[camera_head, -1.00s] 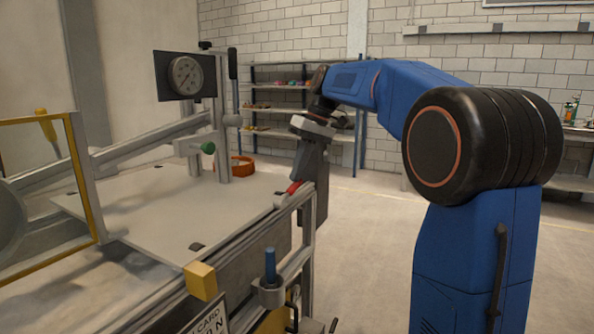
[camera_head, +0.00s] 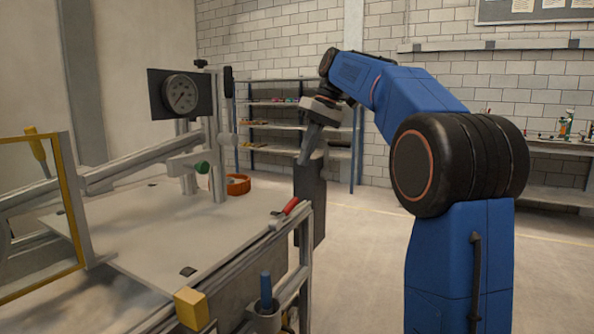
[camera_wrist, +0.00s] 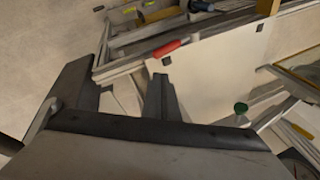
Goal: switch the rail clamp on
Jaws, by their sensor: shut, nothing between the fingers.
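The rail clamp (camera_head: 277,221) sits on the front-right rail of the bench, near its far corner. Its red handle (camera_head: 291,206) slants up and to the right; whether it is on or off I cannot tell. The red handle also shows near the top middle of the wrist view (camera_wrist: 167,48). My gripper (camera_head: 303,161) is shut and empty. It points down, above and beyond the handle in the head view, apart from it.
A pale bed plate (camera_head: 190,230), an orange ring (camera_head: 238,185), a gauge (camera_head: 181,94) and a blue-handled tool (camera_head: 266,288) are around.

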